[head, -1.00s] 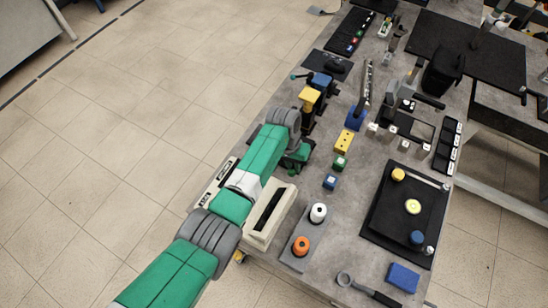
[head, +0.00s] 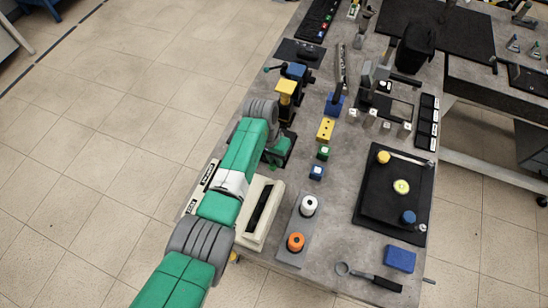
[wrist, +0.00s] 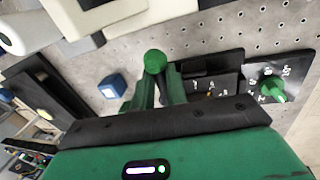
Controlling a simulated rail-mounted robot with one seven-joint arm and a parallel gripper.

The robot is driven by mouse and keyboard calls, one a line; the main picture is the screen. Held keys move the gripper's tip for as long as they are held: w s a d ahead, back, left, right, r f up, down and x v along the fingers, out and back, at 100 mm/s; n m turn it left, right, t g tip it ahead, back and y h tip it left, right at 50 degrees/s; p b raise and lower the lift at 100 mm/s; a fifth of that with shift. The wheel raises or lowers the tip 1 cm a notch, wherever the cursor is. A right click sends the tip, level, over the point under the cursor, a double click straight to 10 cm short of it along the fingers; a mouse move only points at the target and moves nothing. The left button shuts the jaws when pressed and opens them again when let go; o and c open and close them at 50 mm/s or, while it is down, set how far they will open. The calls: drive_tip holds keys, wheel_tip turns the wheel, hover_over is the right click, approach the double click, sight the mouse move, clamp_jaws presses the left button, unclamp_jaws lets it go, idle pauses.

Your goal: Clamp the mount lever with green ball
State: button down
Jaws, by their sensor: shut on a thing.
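The green ball (wrist: 155,62) of the lever shows in the middle of the wrist view, at the tips of my gripper's fingers. My gripper (wrist: 161,80) is shut on it, with a green finger on either side below the ball. The lever's stem is hidden behind the fingers. A dark plate (wrist: 207,88) with small white marks lies just right of the fingers; I cannot tell whether it belongs to the lever's mount. In the head view my arm covers most of this spot near the table's left edge.
In the wrist view a green knob (wrist: 268,88) on a marked black plate is at right, and a blue cube (wrist: 112,86) at left. In the head view a yellow-topped device (head: 286,88) stands behind my arm. A white spool (head: 308,205) and orange spool (head: 295,242) stand in front.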

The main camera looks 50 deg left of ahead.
drive_tip(key=c, duration=1.4)
unclamp_jaws()
wheel_tip(320, 180, up, 8)
drive_tip(key=a+p, duration=0.1)
drive_tip(key=shift+s+a+f+p, duration=0.15)
drive_tip(key=shift+s+a+p, duration=0.05)
drive_tip(key=shift+s+p, duration=0.15)
